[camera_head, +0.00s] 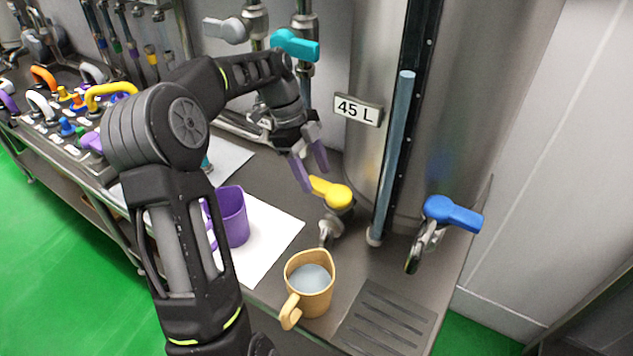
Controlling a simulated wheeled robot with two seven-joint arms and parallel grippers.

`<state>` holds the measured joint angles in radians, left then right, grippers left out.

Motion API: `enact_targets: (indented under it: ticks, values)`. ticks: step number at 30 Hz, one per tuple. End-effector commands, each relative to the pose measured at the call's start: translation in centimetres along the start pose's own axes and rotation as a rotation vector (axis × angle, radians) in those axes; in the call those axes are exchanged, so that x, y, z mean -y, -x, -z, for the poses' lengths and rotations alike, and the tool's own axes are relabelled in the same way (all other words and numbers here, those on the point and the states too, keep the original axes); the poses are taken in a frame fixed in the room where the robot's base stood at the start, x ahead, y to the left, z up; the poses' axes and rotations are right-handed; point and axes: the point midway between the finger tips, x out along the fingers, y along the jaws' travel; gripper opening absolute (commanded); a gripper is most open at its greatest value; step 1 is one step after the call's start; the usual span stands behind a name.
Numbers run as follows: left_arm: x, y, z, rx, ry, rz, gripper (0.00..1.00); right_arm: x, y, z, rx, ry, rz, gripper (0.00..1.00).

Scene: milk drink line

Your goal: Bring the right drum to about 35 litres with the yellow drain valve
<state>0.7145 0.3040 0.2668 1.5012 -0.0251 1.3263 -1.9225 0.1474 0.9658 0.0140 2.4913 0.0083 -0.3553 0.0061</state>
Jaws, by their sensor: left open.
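The right drum (480,110) is a large steel tank with a "45 L" sign (358,110) on its front. A pale blue sight tube (394,150) stands along a dark vertical strip; I cannot read a level against marks. The yellow drain valve handle (331,192) sits low at the drum's front left, over a metal spout (328,230). My left gripper (315,180) is open, its purple fingers pointing down just above and behind the yellow handle's left end. I cannot tell whether they touch it. My right gripper is out of view.
An orange mug (296,272) holding pale liquid stands near the spout. A blue valve handle (453,214) is on the right, with a drain grate (385,320) below. A purple mug (233,216) stands on white paper. A teal handle (296,45) is above my arm.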

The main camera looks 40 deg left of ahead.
Motion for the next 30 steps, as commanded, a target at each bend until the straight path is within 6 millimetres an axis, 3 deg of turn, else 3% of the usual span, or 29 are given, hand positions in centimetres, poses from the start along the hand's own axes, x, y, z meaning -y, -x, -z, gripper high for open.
enact_targets:
  ticks: [6,14,30]
  values:
    - [0.0,-1.8,0.1,-0.001,0.001,-0.001,0.56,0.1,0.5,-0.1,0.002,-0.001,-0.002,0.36]
    - [0.0,-1.9,0.0,0.0,0.001,0.0,0.56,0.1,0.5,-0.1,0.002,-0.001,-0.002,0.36]
    - [0.0,-1.9,0.0,0.0,0.001,0.0,0.12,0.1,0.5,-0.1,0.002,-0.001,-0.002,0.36]
